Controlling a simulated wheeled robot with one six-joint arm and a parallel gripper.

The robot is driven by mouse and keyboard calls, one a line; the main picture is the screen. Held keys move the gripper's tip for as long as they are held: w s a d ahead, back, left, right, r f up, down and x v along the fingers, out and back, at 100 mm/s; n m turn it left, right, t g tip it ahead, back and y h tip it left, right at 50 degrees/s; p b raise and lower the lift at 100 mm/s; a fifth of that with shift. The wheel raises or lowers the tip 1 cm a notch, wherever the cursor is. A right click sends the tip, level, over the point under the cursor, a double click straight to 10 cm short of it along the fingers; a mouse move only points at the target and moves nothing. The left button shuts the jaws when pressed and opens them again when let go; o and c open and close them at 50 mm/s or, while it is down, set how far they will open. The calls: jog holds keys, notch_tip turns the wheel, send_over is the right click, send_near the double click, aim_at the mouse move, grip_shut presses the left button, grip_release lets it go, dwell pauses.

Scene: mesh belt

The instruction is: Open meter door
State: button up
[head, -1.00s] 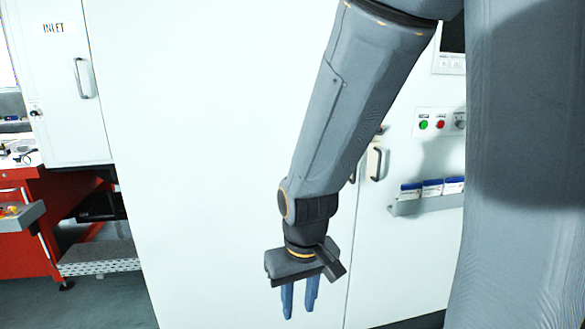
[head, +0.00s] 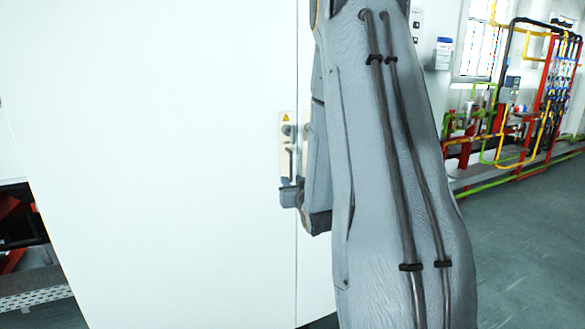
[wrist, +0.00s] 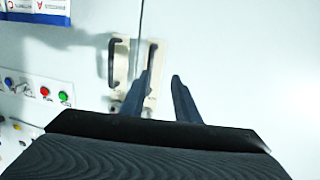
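A white cabinet (head: 160,130) fills the left and middle of the head view, its door seam closed. Beige plates with dark handles (head: 287,160) sit beside the seam, partly hidden by my arm. In the wrist view two handles flank the seam: the left handle (wrist: 112,60) and the right handle (wrist: 152,62). No label shows which panel is the meter door. My gripper (wrist: 160,78) is open, its two blue fingers apart and pointing at the cabinet. The left fingertip overlaps the right handle's plate in the picture; contact cannot be told. Nothing is held.
In the wrist view a control panel with coloured buttons (wrist: 45,91) is at left and a leaflet rack (wrist: 38,18) at upper left. In the head view, coloured pipes (head: 535,100) stand at right, with bare floor (head: 525,240) before them. A red unit (head: 15,230) is at far left.

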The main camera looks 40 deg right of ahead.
aim_at(291, 166)
jog(key=shift+t+h, duration=0.3)
jog(key=shift+t, duration=0.2)
jog(key=w+d+p, duration=0.1)
jog(key=w, duration=0.1)
jog(key=w+d+r+p, duration=0.1)
jog(key=w+d, duration=0.2)
jog(key=w, duration=0.2)
jog(key=shift+d+r+p, duration=0.25)
jog(key=shift+d+p, duration=0.1)
jog(key=shift+p, duration=0.05)
grip_shut()
